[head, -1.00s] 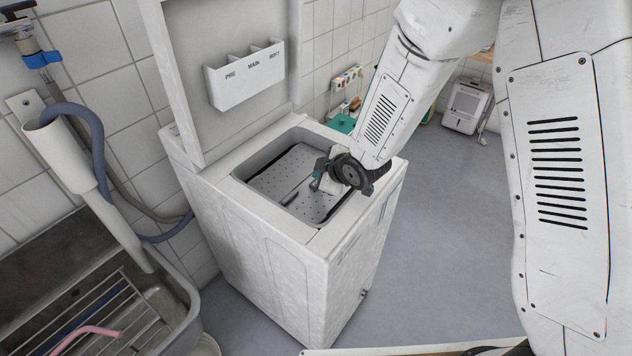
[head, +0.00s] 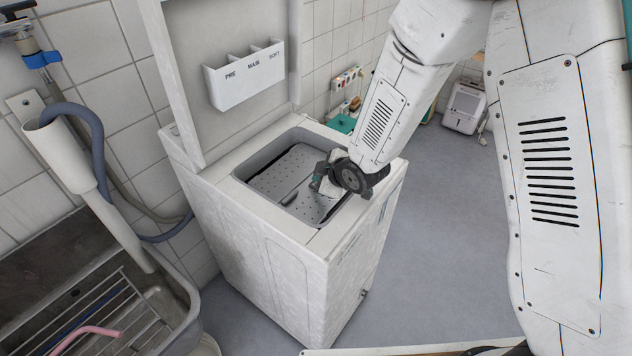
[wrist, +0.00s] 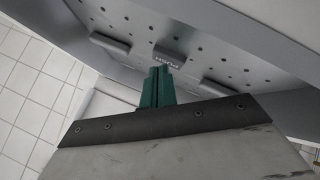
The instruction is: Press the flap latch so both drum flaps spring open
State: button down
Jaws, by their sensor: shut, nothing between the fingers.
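The drum (head: 284,170), grey and perforated, sits in the open top of a white top-loading washing machine (head: 285,250). Its flaps lie flat and look shut. In the wrist view the flap latch (wrist: 168,56), a dark tab with raised lettering, lies between two dark bars (wrist: 110,45) on the perforated metal (wrist: 205,50). My gripper (wrist: 160,70) has green fingers, shut and empty. The fingertips are just short of the latch in the picture; I cannot tell whether they touch it. In the head view my gripper (head: 316,185) is over the right part of the opening and hides the latch.
The raised lid (head: 225,60) carries a white detergent tray (head: 245,75) behind the opening. The opening's rim (head: 320,240) surrounds the drum closely. A sink (head: 100,280) with a rack stands at left. The floor (head: 440,240) to the right is clear.

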jog(key=shift+f, duration=0.2)
jog(key=shift+r, duration=3.25)
jog(key=shift+d, duration=0.1)
